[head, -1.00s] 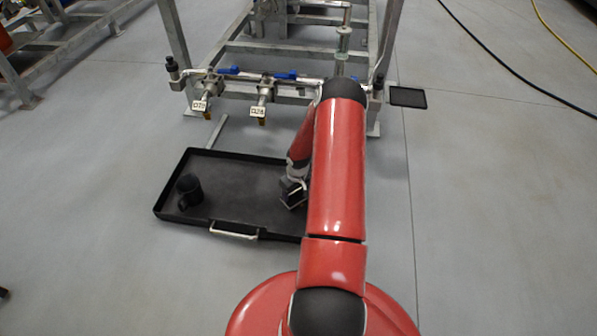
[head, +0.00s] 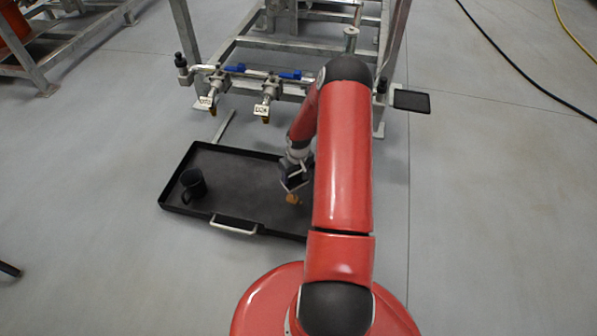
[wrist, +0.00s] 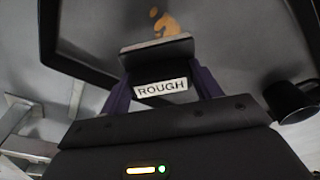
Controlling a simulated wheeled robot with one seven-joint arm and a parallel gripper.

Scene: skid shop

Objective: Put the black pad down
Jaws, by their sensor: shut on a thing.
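My gripper (wrist: 160,76) is shut on the black pad (wrist: 157,53), a block with a pale edge and a white label reading ROUGH, seen in the wrist view. In the head view my gripper (head: 295,180) hangs over the right part of the black tray (head: 222,219), and the pad is hard to make out there. An orange-brown patch (head: 292,199) shows on the tray floor just below the gripper. It also shows in the wrist view (wrist: 170,22), beyond the pad. I cannot tell whether it is a stain or loose matter. The pad looks held above the tray floor.
A black mug (head: 193,185) stands in the tray's left part. Behind the tray is a metal skid frame (head: 190,55) with two tagged, blue-handled valves (head: 266,100). A small dark plate (head: 411,100) sits at the frame's right.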

